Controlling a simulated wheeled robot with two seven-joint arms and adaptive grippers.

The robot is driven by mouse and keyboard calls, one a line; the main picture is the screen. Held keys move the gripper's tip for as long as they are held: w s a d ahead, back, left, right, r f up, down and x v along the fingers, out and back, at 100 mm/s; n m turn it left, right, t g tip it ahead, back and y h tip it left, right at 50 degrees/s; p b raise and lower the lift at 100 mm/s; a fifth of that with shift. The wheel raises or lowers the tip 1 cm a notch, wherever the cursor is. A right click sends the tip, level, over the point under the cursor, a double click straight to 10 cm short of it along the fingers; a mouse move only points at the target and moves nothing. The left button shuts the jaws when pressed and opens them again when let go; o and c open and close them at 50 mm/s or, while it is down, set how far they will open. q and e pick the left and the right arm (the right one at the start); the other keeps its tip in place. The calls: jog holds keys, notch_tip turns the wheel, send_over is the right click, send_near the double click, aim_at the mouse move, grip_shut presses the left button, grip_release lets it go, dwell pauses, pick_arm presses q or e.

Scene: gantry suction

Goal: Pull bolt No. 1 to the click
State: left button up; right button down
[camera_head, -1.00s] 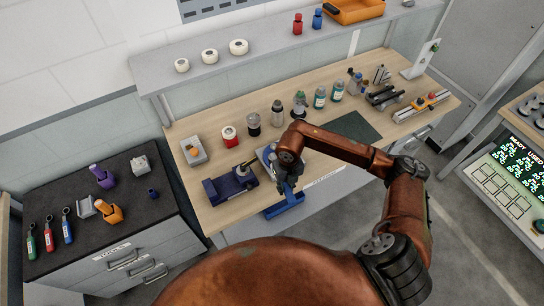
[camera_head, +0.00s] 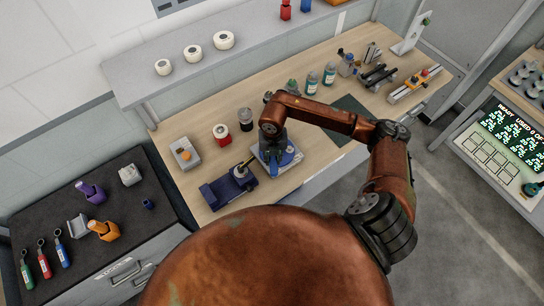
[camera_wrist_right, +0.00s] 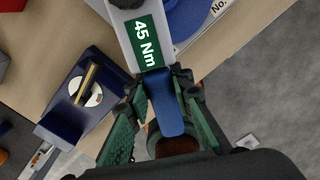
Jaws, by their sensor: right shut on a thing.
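My right gripper (camera_head: 272,157) is over the blue and grey fixture (camera_head: 288,155) at the front of the bench. In the right wrist view its green fingers (camera_wrist_right: 160,100) are shut on the blue handle of a torque wrench (camera_wrist_right: 167,108). The wrench's grey shaft bears a green "45 Nm" label and runs to the top of the frame. A blue round part of the fixture (camera_wrist_right: 188,18) and a plate reading "No." (camera_wrist_right: 218,8) show beside the shaft. The wrench's head and bolt No. 1 are hidden or out of frame. My left gripper is out of view.
A dark blue block with a dial (camera_wrist_right: 88,95) stands close to the left; it also shows in the head view (camera_head: 228,186). A grey box with an orange button (camera_head: 183,154) and a red-based jar (camera_head: 221,134) stand behind it.

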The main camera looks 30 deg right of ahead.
jog(key=shift+w+a, duration=0.1)
jog(key=shift+f+b, duration=0.95)
jog(key=shift+f, duration=0.15)
jog(key=shift+f+b, duration=0.3)
jog(key=shift+f, duration=0.05)
jog(key=shift+f+b, duration=0.4)
jog(key=shift+f, duration=0.15)
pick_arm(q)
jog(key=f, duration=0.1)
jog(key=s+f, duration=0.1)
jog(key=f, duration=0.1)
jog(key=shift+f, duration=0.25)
